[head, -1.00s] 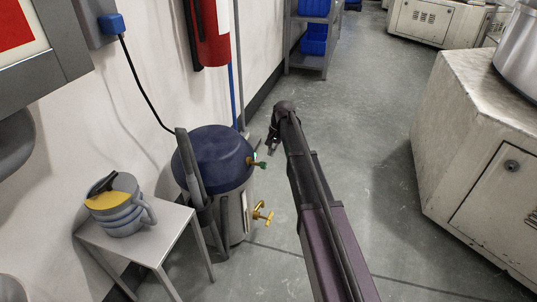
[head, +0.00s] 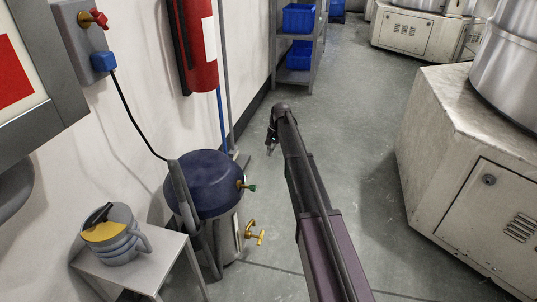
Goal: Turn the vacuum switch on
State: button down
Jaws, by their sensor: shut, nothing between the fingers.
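A drum with a dark blue lid (head: 205,182) and a metal body stands on the floor by the left wall, with a grey hose or pipe in front of it. It may be the vacuum. A small green-tipped brass fitting (head: 248,187) sticks out at its lid's right edge, and a brass tap (head: 255,234) lower down. A grey wall box (head: 85,35) carries a red handle (head: 95,18) and a blue plug. I cannot tell which part is the vacuum switch. My gripper (head: 270,145) is small in view, shut and empty, pointing down beyond the drum and apart from it.
A small grey table (head: 135,275) with a grey and yellow jug (head: 113,236) stands at lower left. A red extinguisher (head: 196,45) hangs on the wall. White machine cabinets (head: 465,165) line the right. Shelving (head: 312,65) stands ahead; the floor between is clear.

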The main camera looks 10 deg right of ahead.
jog(key=c, duration=0.9)
grip_release()
jog(key=shift+s+a+r, duration=0.1)
jog(key=shift+s, duration=0.05)
jog(key=o, duration=0.4)
jog(key=shift+s+a+r+p, duration=0.2)
jog(key=shift+s+a+p, duration=0.1)
jog(key=shift+s, duration=0.1)
jog(key=shift+c, duration=0.2)
notch_tip(320, 180, up, 5)
jog(key=m+t+h+p, duration=0.1)
jog(key=m+h+p, duration=0.1)
jog(key=p, duration=0.3)
send_over(252, 188)
jog(key=w+d, duration=0.2)
jog(key=shift+s, duration=0.2)
jog(key=shift+f, duration=0.2)
jog(key=f+b, duration=0.4)
jog(key=a+f+b, duration=0.1)
jog(key=f+b, duration=0.4)
jog(key=w+f+b, duration=0.1)
jog(key=f+b, duration=0.3)
jog(key=shift+a+f, duration=0.2)
jog(key=shift+a, duration=0.05)
jog(key=shift+b, duration=0.3)
